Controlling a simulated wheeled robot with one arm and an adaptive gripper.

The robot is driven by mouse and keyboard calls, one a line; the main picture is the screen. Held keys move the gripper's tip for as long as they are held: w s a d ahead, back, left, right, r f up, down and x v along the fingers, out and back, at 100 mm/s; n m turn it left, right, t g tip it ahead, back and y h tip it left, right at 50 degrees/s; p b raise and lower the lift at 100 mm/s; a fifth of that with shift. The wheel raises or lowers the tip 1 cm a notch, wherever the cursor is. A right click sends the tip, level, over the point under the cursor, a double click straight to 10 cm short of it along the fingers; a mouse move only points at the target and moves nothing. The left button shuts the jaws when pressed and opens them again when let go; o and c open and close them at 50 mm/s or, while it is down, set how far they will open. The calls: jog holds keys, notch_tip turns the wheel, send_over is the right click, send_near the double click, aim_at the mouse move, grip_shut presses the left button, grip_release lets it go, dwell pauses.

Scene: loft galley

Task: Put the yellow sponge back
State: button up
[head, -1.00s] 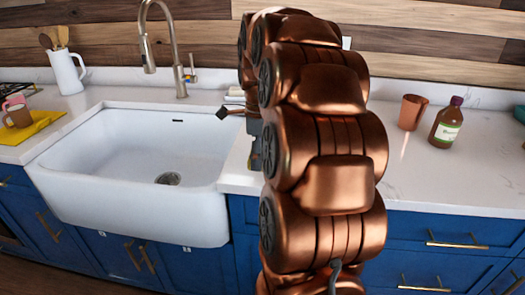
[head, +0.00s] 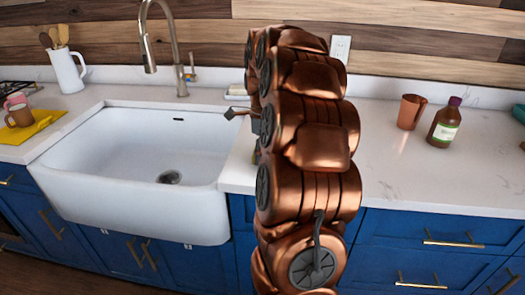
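I cannot make out the yellow sponge for certain. A small yellowish sliver (head: 257,158) shows at the left edge of my arm, over the counter just right of the sink; most of it is hidden. My gripper (head: 233,113) is largely hidden behind my copper arm. One dark fingertip sticks out to the left, above the sink's right rim. I cannot see whether it is open or holds anything. A small pale object (head: 236,91) stands on the counter behind the fingertip, right of the tap, partly hidden by my arm.
The white sink (head: 130,150) is empty, with a tall tap (head: 178,60) behind it. At left are a yellow cloth (head: 40,126), a mug (head: 19,117) and a utensil jug (head: 66,70). At right stand a copper cup (head: 410,112) and a brown bottle (head: 444,124); counter before them is clear.

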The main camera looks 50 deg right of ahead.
jog(key=shift+f, duration=0.35)
jog(key=shift+f, duration=0.15)
jog(key=o, duration=0.8)
notch_tip(320, 180, up, 12)
jog(key=b, duration=0.1)
jog(key=shift+r+b, duration=0.2)
jog(key=shift+b, duration=0.1)
